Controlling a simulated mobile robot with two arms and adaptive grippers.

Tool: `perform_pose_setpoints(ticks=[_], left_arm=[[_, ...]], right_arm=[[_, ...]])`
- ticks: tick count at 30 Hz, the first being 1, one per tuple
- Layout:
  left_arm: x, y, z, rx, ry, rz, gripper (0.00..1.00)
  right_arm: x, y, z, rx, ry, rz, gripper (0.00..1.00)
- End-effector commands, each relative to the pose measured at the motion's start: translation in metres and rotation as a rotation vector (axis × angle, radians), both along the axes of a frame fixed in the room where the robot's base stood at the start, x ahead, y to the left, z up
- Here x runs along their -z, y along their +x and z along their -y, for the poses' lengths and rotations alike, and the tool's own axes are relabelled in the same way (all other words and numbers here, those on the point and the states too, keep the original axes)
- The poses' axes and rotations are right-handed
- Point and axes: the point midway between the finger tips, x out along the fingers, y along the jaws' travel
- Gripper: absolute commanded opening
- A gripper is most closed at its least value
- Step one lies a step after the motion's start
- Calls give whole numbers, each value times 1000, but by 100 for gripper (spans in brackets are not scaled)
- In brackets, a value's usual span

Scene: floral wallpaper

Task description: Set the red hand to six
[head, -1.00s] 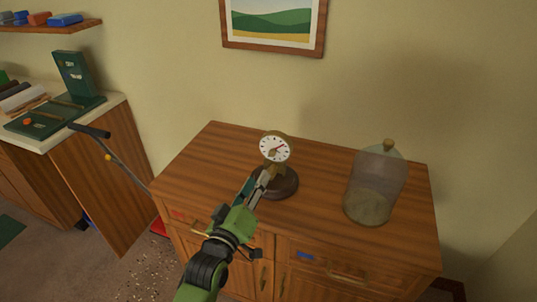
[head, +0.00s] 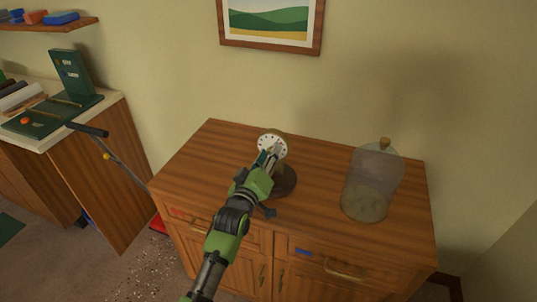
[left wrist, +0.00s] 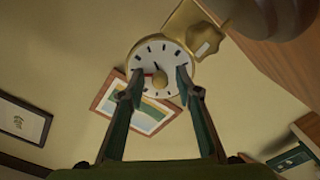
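The clock (head: 264,139) has a white dial with black marks and stands on a dark round base (head: 284,181) on the cabinet. My left gripper (head: 273,151) is in front of the dial and covers its lower part in the head view. In the left wrist view the dial (left wrist: 150,52) appears rotated. A dark hand (left wrist: 157,66) and a brass centre knob (left wrist: 159,82) show between the fingers. A small reddish mark, perhaps the red hand (left wrist: 148,74), lies left of centre. The left gripper (left wrist: 159,72) is open; contact with a hand cannot be told. My right gripper is not in view.
A glass jar with a cork (head: 372,185) stands right of the clock on the wooden cabinet (head: 210,150). A framed picture (head: 270,25) hangs behind. The cabinet top between clock and jar is clear.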

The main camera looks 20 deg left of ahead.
Motion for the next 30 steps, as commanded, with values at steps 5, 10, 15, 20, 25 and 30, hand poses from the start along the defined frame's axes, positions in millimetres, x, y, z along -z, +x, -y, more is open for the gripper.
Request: perform_pose_setpoints(ticks=[5, 10, 15, 20, 25, 30], left_arm=[[0, 0, 0, 0, 0, 0, 0], [0, 0, 0, 0, 1, 0, 0], [0, 0, 0, 0, 22, 1, 0], [-1, 0, 0, -1, 85, 2, 0], [-1, 0, 0, -1, 202, 5, 0], [-1, 0, 0, 1, 356, 10, 0]], right_arm=[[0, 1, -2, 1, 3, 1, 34], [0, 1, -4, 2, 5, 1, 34], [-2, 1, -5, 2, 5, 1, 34], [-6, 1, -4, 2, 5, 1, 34], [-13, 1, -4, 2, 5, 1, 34], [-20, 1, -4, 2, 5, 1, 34]])
